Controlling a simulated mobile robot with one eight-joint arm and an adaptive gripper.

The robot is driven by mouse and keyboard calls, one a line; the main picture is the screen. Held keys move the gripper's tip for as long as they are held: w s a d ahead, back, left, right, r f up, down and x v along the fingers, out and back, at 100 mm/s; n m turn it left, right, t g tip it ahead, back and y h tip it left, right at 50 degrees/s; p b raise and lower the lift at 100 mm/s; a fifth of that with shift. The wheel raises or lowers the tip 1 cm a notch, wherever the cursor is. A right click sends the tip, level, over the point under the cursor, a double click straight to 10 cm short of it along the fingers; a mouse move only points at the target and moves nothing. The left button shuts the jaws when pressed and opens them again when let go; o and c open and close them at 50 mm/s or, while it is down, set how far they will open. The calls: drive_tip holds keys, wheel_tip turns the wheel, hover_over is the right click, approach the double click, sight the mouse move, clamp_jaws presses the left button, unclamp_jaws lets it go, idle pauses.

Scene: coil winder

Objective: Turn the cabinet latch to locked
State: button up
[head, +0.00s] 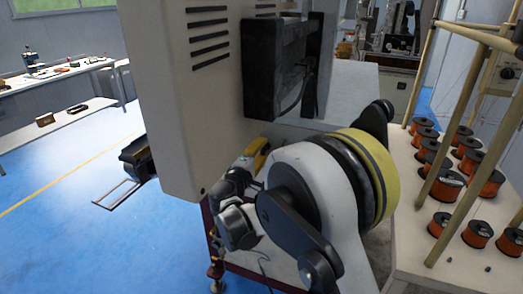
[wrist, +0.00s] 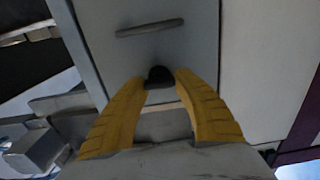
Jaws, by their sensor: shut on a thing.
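In the wrist view, a small dark rounded knob (wrist: 158,72), apparently the cabinet latch, sits on a grey panel (wrist: 190,48). My gripper (wrist: 163,80) has its two yellow fingers closed on either side of this knob, and their tips reach the panel. Most of the latch is hidden between the fingertips, so its turn angle cannot be read. In the head view the latch and the contact are not clearly visible; a tall beige housing (head: 180,110) fills much of the middle.
A narrow grey bar or slot (wrist: 150,27) lies just above the knob. In the head view, a rack shelf (head: 465,250) with several orange spools and slanted posts stands at right. Workbenches (head: 60,75) stand at far left, with open blue floor (head: 80,190) before them.

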idle(0.3)
drive_tip(key=o, duration=1.2)
drive_tip(key=v, duration=1.2)
